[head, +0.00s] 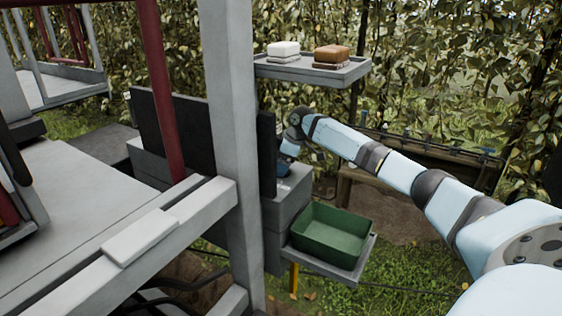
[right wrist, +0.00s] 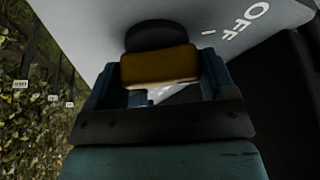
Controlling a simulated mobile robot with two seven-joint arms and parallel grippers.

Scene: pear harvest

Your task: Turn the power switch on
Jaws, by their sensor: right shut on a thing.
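The power switch shows in the right wrist view as a yellow handle (right wrist: 160,66) on a dark round base, against a pale grey panel (right wrist: 90,25). White lettering "OFF" stands on the panel to its right. My right gripper (head: 284,168) reaches the top of a grey box (head: 284,207) in the head view, partly hidden by a dark upright panel. In the right wrist view its two blue fingers are closed on either side of the yellow handle. The switch cannot be made out in the head view. My left gripper is not in view.
A grey post (head: 232,120) stands left of the box. A green bin (head: 357,240) sits on a low shelf in front of it. Above, a grey shelf (head: 300,70) carries a white block (head: 283,49) and a brown block (head: 332,54). A planter (head: 425,158) and leafy hedge lie behind.

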